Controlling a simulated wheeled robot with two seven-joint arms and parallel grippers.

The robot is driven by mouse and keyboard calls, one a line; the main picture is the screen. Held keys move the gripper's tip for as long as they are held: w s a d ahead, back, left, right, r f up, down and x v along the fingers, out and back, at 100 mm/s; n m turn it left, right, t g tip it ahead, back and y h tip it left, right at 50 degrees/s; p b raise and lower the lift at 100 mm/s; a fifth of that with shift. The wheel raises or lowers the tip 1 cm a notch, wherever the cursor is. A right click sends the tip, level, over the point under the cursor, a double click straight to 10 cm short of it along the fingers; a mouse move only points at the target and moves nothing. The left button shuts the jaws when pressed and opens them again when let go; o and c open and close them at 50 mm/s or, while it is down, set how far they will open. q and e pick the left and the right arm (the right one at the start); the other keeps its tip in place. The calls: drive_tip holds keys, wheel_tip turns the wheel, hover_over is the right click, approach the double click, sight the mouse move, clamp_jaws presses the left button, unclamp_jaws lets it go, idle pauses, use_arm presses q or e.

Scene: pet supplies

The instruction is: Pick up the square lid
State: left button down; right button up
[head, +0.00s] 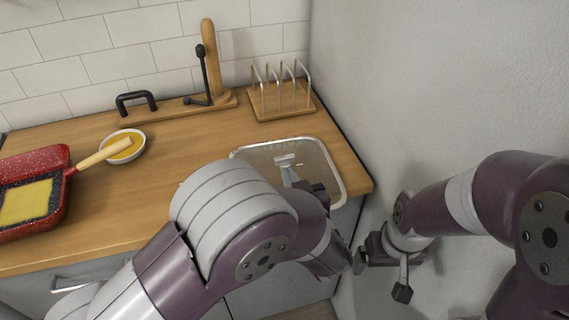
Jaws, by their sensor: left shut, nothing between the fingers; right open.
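A see-through, square-looking piece with a pale rim (330,160), which looks like the square lid, lies at the right end of the wooden counter. I cannot tell whether it is a lid alone or a lid on a container. A grey T-shaped part (286,160) shows within its outline. My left arm hides its near left part. My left gripper (307,186) is shut and empty, over the near part of the piece; contact cannot be told. My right gripper (381,277) is open and empty, beyond the counter's right end, in front of the wall.
A wooden rack with metal loops (281,99) stands behind the clear piece. A wooden stand with a black arm (208,65) is at the back. A bowl (138,153) with yellow contents and a red tray (55,210) are at left. The grey wall (430,80) bounds the right side.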

idle(0.9)
use_arm(q)
drive_tip(key=shift+r+p, duration=0.95)
drive_tip(key=shift+p, duration=0.05)
drive_tip(key=shift+w+f, duration=0.15)
drive_tip(key=shift+f, duration=0.1)
drive_tip(key=shift+s+f, duration=0.15)
drive_tip(key=shift+s, duration=0.05)
drive_tip(key=f+v, duration=0.2)
drive_tip(key=v, duration=1)
drive_tip(key=shift+r+b, duration=0.2)
drive_tip(key=shift+b, duration=0.2)
use_arm(e)
drive_tip(key=shift+s+d+r, duration=0.25)
drive_tip(key=shift+s+r, duration=0.35)
drive_tip(key=shift+s, duration=0.05)
